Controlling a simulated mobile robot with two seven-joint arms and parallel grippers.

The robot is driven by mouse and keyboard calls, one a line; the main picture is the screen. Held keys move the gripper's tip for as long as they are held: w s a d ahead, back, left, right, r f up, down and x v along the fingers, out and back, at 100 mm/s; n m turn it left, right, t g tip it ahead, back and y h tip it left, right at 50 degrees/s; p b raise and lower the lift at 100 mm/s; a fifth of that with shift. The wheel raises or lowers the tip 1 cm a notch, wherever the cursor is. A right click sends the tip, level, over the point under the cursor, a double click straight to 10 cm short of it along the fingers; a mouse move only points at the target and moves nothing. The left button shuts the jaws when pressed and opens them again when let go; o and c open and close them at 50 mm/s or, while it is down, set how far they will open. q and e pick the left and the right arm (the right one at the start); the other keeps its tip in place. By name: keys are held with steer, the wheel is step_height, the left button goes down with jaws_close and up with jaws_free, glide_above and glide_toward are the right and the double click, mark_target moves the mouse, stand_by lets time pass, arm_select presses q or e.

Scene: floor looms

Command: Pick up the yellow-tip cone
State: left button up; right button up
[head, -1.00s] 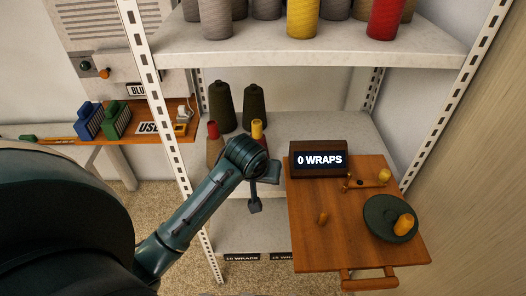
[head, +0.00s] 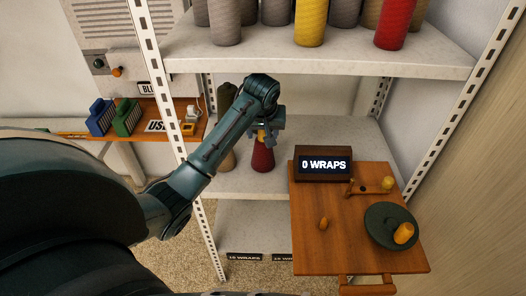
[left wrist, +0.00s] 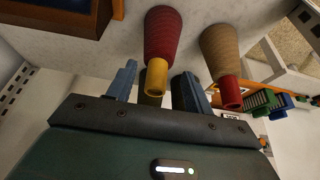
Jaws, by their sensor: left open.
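The yellow-tip cone (head: 263,158) is dark red and stands upright on the middle shelf. In the left wrist view the cone (left wrist: 163,35) shows its yellow tip between the two fingers. My left gripper (head: 265,132) is open at the top of this cone and partly hides the tip. In the left wrist view the open gripper (left wrist: 157,83) has one finger on each side of the tip; I cannot tell whether either touches it. A tan cone with a red tip (left wrist: 222,60) stands beside it. My right gripper is not in view.
A dark cone (head: 226,96) stands behind my left arm. A wooden board (head: 308,245) with a counter box (head: 323,164) reading "0 WRAPS" lies to the right. The upper shelf (head: 300,62) holds several cones above my gripper. A white post (head: 165,75) stands left.

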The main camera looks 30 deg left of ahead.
mark_target(263, 146)
arm_select(q)
steer(key=shift+w+a+r, duration=0.1)
steer(key=shift+w+a, duration=0.25)
steer(key=shift+w, duration=0.25)
steer(key=shift+w+a, duration=0.35)
steer(key=shift+w, duration=0.2)
steer(key=shift+p+x, duration=0.35)
steer(key=shift+x, duration=0.9)
steer(key=shift+f, duration=0.35)
jaws_close()
